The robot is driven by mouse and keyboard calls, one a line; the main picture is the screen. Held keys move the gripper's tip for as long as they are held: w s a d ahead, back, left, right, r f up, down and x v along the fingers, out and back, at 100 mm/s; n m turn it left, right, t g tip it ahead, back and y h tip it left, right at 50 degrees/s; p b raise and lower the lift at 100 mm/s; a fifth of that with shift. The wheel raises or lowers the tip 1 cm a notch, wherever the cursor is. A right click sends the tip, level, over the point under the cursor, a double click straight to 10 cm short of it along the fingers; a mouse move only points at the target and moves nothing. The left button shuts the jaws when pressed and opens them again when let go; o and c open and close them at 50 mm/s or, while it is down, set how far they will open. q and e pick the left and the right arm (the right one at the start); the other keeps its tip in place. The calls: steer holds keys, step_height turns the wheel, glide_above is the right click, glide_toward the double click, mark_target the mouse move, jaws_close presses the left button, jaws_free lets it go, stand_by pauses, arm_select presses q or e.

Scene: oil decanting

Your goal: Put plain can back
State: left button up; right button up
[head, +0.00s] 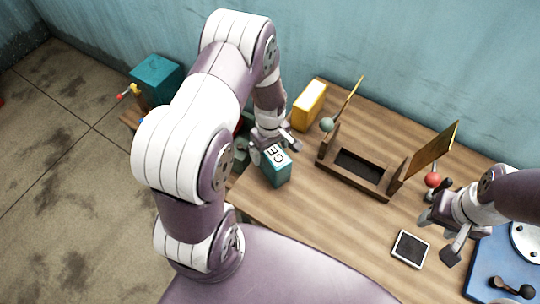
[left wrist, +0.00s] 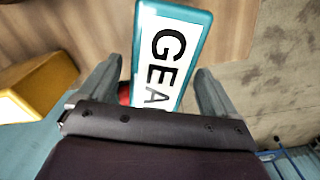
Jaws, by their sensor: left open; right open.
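A teal can with a white label (head: 277,172) stands upright near the left end of the wooden table. Its label, reading "GEA", shows in the left wrist view (left wrist: 172,50). My left gripper (head: 276,146) is open at the can's top, with a finger on either side in the left wrist view; I cannot tell whether they touch it. A yellow can or box (head: 309,105), without visible lettering, stands at the table's back left; it also shows in the left wrist view (left wrist: 38,85). My right gripper (head: 440,236) is open and empty above the table's right part.
A wooden trough with a dark slot (head: 358,165) and raised flaps stands mid-table. A red ball (head: 432,180) is near my right gripper. A white-framed dark tablet (head: 410,249) lies in front. A blue panel (head: 490,270) is at right. A teal box (head: 157,77) stands off the table, left.

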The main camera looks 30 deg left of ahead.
arm_select(q)
step_height(320, 180, up, 7)
steer(key=shift+f+b, duration=0.1)
steer(key=shift+b, duration=0.45)
steer(key=r, duration=0.1)
steer(key=d+r+m, duration=0.1)
steer(key=s+r+m, duration=0.1)
steer(key=shift+d+r, duration=0.15)
steer(key=s+d+r+m+t+b, duration=0.1)
steer(key=s+d+r+m, duration=0.3)
steer(key=s+m, duration=0.4)
steer(key=m, duration=0.2)
steer(key=shift+m+b, duration=0.4)
